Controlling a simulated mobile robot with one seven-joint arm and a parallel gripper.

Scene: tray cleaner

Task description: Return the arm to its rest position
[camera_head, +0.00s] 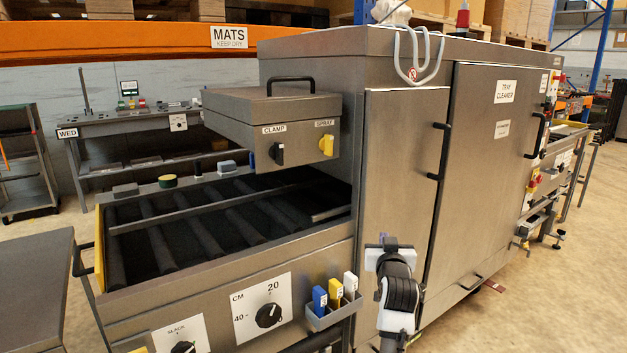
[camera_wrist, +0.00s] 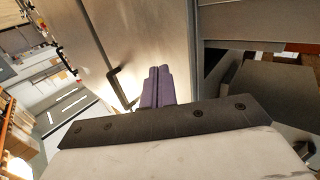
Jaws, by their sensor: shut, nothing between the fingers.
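My gripper (camera_head: 388,243) is in front of the tray cleaner's metal doors in the head view, near the lower middle. My white and black wrist is seen below it. In the wrist view the two purple fingers of my gripper (camera_wrist: 158,84) are together with nothing between them. The tray cleaner (camera_head: 400,140) is a large grey metal cabinet with closed doors. The wrist view shows the metal door front (camera_wrist: 150,45) beyond the fingers. I cannot tell the exact gap between the fingers and the door.
A roller bed (camera_head: 200,282) with a knob panel lies left of my gripper. A small holder (camera_head: 335,310) with blue, yellow and white tags sits close by on its front. A door handle (camera_head: 440,150) sticks out above my gripper. Open floor (camera_head: 500,315) lies to the right.

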